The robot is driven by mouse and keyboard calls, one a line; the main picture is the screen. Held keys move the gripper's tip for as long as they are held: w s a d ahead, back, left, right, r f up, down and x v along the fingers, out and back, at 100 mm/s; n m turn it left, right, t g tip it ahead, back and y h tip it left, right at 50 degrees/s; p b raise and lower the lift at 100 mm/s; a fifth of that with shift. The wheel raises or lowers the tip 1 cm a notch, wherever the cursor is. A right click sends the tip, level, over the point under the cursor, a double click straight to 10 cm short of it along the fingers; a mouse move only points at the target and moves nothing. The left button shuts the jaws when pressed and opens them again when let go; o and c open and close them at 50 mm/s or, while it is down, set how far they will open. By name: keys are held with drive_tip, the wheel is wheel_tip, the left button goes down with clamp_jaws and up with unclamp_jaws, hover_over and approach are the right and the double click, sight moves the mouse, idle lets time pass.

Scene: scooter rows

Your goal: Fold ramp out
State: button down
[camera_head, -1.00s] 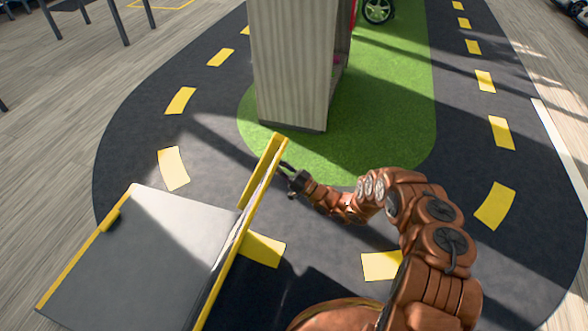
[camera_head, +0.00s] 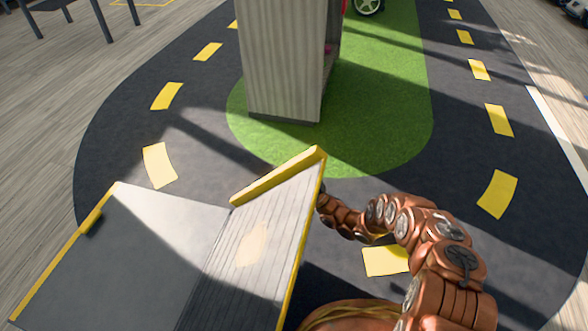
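The ramp is a hinged two-part board with yellow edges. One grey panel (camera_head: 130,255) lies low at the lower left. The other, ribbed grey panel (camera_head: 258,242) stands tilted up from the hinge line and leans to the right, with a pale patch on its face. My arm reaches from the lower right to the upper right edge of this raised panel. My gripper is hidden behind the panel's yellow edge, so I cannot see its fingers or whether they touch the panel.
A grey wooden cabinet (camera_head: 283,65) stands on a green patch (camera_head: 385,110) ahead. A dark road mat with yellow dashes surrounds it. Dark table legs (camera_head: 100,15) stand at the upper left. The mat right of the raised panel is clear apart from my arm.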

drive_tip(key=shift+a, duration=0.15)
drive_tip(key=c, duration=1.1)
unclamp_jaws()
drive_tip(key=shift+f, duration=0.1)
drive_tip(key=shift+b+v, duration=2.6)
drive_tip(key=shift+v, duration=1.9)
drive_tip(key=shift+a+f, duration=0.15)
